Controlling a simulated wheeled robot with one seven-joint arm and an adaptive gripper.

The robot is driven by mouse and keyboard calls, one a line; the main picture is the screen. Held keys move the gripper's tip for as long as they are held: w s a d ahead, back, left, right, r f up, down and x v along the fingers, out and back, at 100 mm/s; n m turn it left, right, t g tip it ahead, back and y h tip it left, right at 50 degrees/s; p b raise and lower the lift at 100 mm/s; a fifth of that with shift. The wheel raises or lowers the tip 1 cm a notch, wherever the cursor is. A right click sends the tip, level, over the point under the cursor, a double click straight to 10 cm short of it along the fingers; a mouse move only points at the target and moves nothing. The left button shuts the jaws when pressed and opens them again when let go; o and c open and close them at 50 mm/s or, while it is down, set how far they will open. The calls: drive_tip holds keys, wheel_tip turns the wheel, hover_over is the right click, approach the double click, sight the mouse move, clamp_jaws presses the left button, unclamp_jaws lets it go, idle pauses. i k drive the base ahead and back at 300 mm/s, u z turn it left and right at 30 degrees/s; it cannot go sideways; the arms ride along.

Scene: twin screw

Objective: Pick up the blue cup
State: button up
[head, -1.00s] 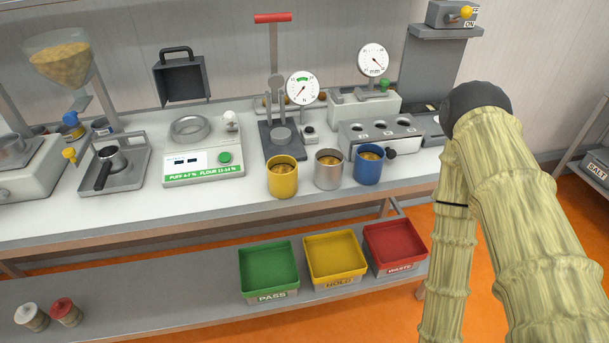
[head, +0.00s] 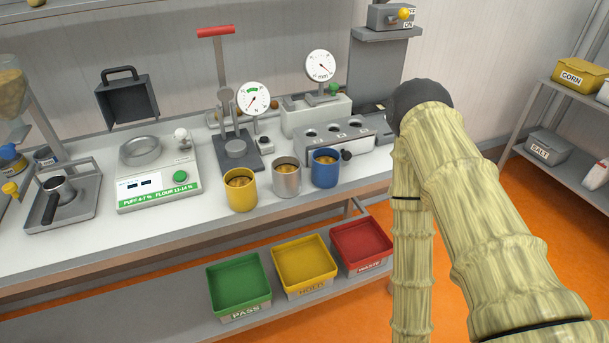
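The blue cup (head: 325,170) stands upright near the front edge of the table, at the right end of a row of three cups. It holds something yellowish-brown. A silver cup (head: 286,178) stands just left of it, and a yellow cup (head: 240,190) stands further left. My bamboo-textured arm is at the right of the head view, to the right of the blue cup and apart from it in the picture. My gripper is not visible in this view.
A grey block with round holes (head: 338,138) and a dark knob sits just behind the blue cup. Green (head: 238,286), yellow (head: 304,266) and red (head: 361,244) bins are on the lower shelf. A shelf with a corn bin (head: 572,76) stands at right.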

sight(325, 161)
drive_tip(key=z, duration=1.55)
drive_tip(key=k, duration=0.9)
drive_tip(key=u, duration=1.5)
